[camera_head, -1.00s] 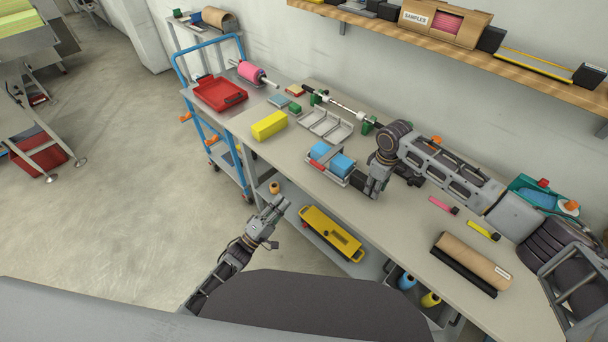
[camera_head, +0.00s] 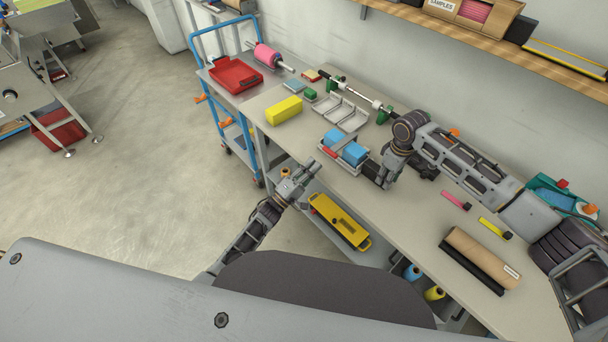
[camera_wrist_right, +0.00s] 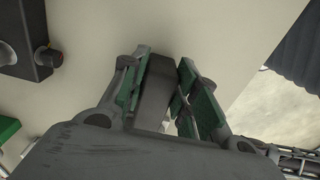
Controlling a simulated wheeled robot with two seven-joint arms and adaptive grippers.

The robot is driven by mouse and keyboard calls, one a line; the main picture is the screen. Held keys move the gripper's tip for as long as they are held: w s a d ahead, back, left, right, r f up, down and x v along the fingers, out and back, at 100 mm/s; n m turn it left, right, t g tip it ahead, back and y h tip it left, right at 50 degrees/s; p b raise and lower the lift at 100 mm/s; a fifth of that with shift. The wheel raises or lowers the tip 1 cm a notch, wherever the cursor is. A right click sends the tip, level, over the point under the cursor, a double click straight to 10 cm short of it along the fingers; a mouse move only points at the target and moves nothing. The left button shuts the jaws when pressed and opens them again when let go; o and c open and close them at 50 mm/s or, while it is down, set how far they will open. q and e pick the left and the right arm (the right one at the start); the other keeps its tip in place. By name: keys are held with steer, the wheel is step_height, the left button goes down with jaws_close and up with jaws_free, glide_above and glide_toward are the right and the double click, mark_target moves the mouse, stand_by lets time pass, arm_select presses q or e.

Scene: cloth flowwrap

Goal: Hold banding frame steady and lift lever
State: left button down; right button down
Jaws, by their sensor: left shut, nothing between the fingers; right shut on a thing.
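A small grey metal frame (camera_head: 328,142) stands on the bench and holds blue blocks (camera_head: 355,153) with a red piece (camera_head: 329,152) at its front. My right gripper (camera_head: 378,178) is at the right end of this frame, pointing down. In the right wrist view its green-padded fingers are shut on a dark grey bar (camera_wrist_right: 157,88), which seems to be the lever. The head view hides where the bar joins the frame. My left gripper (camera_head: 312,167) is shut and empty, just off the bench's front edge, left of and apart from the frame.
Empty grey trays (camera_head: 342,112) and a rod on green supports (camera_head: 357,94) lie behind the frame. A yellow block (camera_head: 284,110) is to the left, pink (camera_head: 455,200) and yellow (camera_head: 495,228) tools to the right. A yellow case (camera_head: 340,222) sits on the lower shelf.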

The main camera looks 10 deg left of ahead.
arm_select(q)
steer(key=shift+x, duration=2)
